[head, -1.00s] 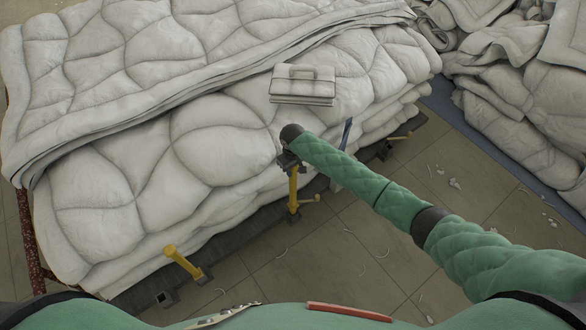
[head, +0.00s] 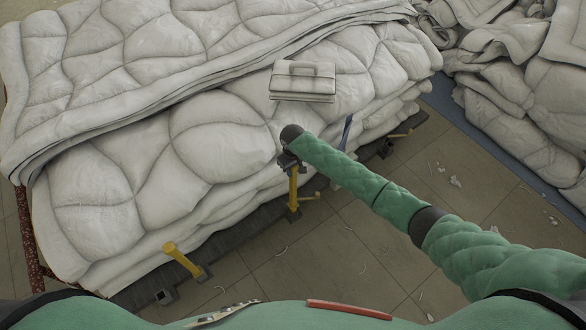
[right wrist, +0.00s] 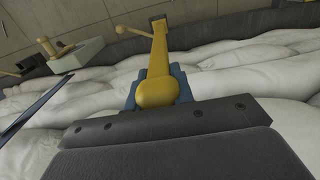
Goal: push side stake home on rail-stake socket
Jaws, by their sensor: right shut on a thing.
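A yellow side stake (head: 293,185) stands nearly upright at the dark rail beside the duvet heap. My right gripper (head: 289,163) is at its upper end. In the right wrist view the blue-grey fingers (right wrist: 157,92) are shut around the stake's rounded yellow top (right wrist: 157,93). The stake's far end meets a dark socket (right wrist: 158,19) on the rail, which also shows in the head view (head: 294,215). I cannot tell how deep the stake sits. My left gripper is not in view.
White duvets (head: 215,140) are heaped behind the rail, with a pale handled case (head: 302,82) on top. Another yellow stake (head: 182,259) leans out at the left, near a dark socket (head: 164,297). More duvets (head: 520,110) lie at the right. Tiled floor (head: 350,250) lies in front.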

